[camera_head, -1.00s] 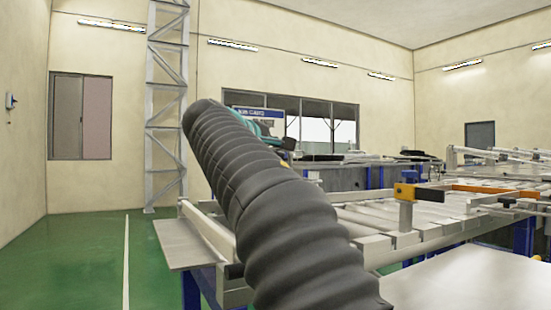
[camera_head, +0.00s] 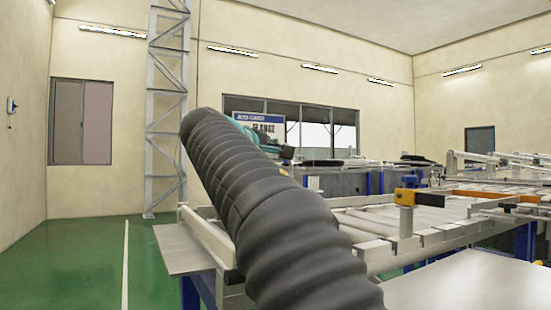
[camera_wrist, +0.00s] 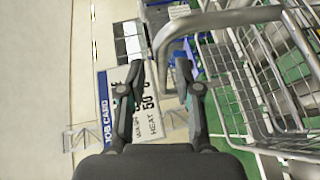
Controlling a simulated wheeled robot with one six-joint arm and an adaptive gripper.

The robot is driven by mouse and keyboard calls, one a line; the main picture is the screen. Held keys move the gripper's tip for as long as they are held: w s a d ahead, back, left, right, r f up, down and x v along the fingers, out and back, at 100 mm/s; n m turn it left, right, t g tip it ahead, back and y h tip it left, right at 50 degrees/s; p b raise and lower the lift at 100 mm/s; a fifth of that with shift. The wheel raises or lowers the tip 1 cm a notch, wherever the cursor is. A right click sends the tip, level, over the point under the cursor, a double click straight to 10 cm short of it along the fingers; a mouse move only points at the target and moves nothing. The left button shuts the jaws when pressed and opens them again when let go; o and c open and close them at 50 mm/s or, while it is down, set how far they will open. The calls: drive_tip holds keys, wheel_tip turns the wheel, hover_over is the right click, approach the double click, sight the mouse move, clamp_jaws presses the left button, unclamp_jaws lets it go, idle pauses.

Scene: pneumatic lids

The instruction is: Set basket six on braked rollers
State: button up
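A wire basket (camera_wrist: 245,85) with a thick grey tube handle (camera_wrist: 215,22) fills the right of the wrist view. The handle bends down near my fingertips. My gripper (camera_wrist: 158,78) has its two dark fingers apart, and I see nothing clamped between them. Whether a finger touches the handle is unclear. A card reading JOB CARD (camera_wrist: 108,110) lies behind the fingers. In the head view my thick dark arm hides most of the gripper and any basket there.
A blue-headed sign (camera_head: 262,128) shows behind my arm. A bare pale surface (camera_head: 470,285) lies at the near right. An orange bar (camera_head: 480,194) crosses the rollers further back. Green floor (camera_head: 85,255) is open at the left.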

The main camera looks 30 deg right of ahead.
drive_tip(key=v, duration=1.1)
drive_tip(key=shift+s, duration=0.2)
drive_tip(key=shift+a, duration=0.2)
